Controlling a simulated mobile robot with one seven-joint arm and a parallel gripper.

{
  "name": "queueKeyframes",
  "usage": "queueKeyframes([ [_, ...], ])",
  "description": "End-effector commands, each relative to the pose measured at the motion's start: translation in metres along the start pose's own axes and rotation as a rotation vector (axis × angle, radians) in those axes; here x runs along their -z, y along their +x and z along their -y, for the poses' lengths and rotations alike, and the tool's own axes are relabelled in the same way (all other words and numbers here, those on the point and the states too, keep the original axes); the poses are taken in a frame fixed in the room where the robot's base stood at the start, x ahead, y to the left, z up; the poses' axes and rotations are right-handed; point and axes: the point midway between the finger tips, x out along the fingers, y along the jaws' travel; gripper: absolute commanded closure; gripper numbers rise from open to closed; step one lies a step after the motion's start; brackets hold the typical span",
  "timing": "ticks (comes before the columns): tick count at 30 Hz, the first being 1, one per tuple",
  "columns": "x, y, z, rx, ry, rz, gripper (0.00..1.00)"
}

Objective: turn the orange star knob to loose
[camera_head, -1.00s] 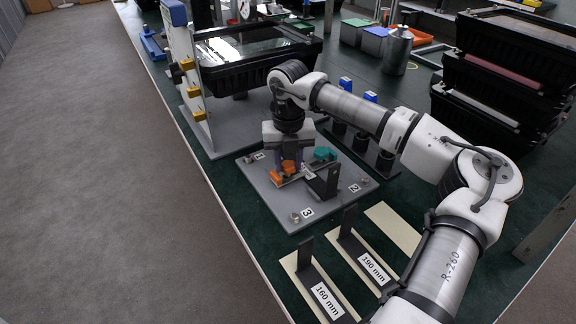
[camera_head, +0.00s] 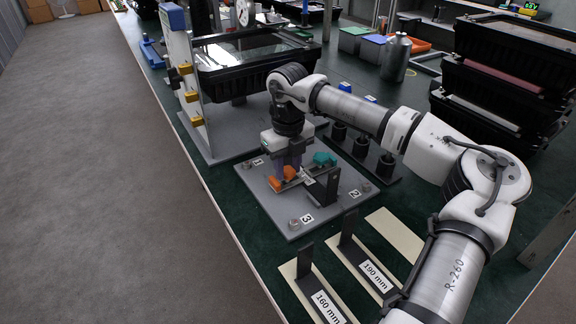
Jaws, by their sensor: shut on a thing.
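The orange star knob (camera_head: 282,179) sits on the grey plate (camera_head: 262,205), left of the teal knob (camera_head: 325,159). My gripper (camera_head: 288,172) points down over it from above, its fingers shut on the orange knob and hiding part of it. A label strip lies beside the knob but is too small to read. The knob's exact turn angle cannot be told.
A black upright bracket (camera_head: 328,188) stands on the plate close to the right of my gripper. Brackets marked 160 mm (camera_head: 326,306) and 190 mm (camera_head: 375,274) lie in front. A black-framed floodlight housing (camera_head: 255,60) stands behind, with black trays (camera_head: 500,85) stacked at right.

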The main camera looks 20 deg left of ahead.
Motion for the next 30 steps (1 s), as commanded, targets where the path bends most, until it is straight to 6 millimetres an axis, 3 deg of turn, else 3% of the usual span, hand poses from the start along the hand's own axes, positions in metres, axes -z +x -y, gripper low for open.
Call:
queueKeyframes([
  [8,0.000,-0.001,0.000,0.001,0.000,0.001,0.90],
  [9,0.000,-0.001,0.000,0.001,0.000,0.001,0.63],
  [13,0.000,-0.001,0.000,0.000,0.001,0.001,0.46],
  [23,0.000,-0.002,0.000,0.001,0.001,0.001,0.45],
  [30,-0.001,-0.037,0.000,0.003,0.001,0.003,0.45],
])
